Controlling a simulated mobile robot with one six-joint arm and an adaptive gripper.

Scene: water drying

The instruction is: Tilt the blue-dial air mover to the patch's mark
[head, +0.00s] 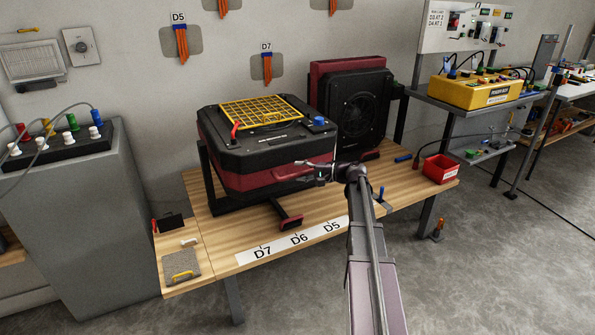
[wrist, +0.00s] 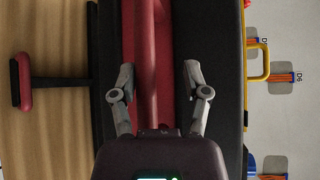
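The air mover (head: 225,140) is a big black box with a red band, a yellow grille on top and a blue dial (head: 319,121). It sits in a black stand on the wooden bench. My gripper (head: 316,171) is at its front right side. In the wrist view my gripper (wrist: 159,75) has its fingers spread on both sides of the red band (wrist: 148,45), with nothing clearly clamped. I cannot tell whether they touch it. A white strip (head: 297,240) marked D7, D6, D5 lies on the bench front. Wall patches show D5 (head: 181,40) and D7 (head: 267,67).
A second black and red unit (head: 362,105) stands behind at right. A red-tipped black foot bar (head: 290,222) juts out in front of the mover. A red bin (head: 440,168) is at the bench's right end. A grey cabinet (head: 75,210) stands left.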

